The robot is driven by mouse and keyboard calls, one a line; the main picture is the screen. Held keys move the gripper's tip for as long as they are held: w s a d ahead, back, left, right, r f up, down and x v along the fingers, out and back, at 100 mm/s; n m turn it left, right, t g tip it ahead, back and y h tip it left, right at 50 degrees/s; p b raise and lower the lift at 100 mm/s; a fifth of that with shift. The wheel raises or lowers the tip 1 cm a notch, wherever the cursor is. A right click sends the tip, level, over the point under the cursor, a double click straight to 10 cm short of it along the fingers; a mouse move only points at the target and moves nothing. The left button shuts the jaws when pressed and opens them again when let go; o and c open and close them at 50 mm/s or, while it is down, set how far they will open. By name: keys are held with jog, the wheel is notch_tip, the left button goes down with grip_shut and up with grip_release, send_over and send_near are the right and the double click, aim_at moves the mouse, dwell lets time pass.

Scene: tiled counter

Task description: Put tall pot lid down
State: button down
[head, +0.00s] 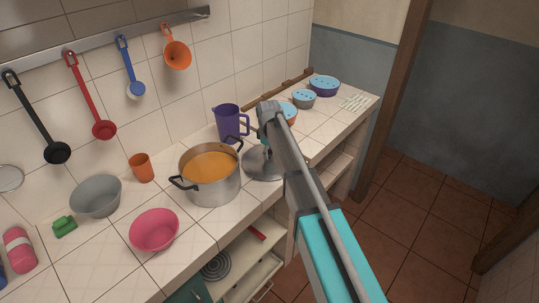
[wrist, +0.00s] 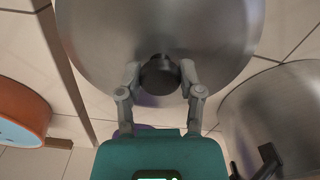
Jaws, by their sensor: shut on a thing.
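The tall pot lid (head: 259,168) is a grey metal disc just right of the pot, low over the tiled counter; I cannot tell whether it touches the tiles. In the wrist view the lid (wrist: 100,40) fills the top, with a dark round knob (wrist: 160,76). My gripper (wrist: 161,78) is shut on that knob, one finger on each side. In the head view my arm hides most of the gripper and part of the lid. The tall steel pot (head: 213,187) holds orange soup and stands uncovered; its side also shows in the wrist view (wrist: 285,105).
A purple jug (head: 229,122) stands behind the lid. An orange bowl with a blue top (head: 290,117) is partly behind my arm. Grey (head: 304,98) and purple (head: 324,89) bowls stand farther right. A pink bowl (head: 154,232) is left of the pot.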

aim_at(269, 152)
jog(key=shift+f, duration=0.2)
jog(key=shift+c, duration=1.3)
grip_release()
jog(key=shift+r, duration=0.2)
notch_tip(269, 152, up, 12)
jog(key=p, duration=1.2)
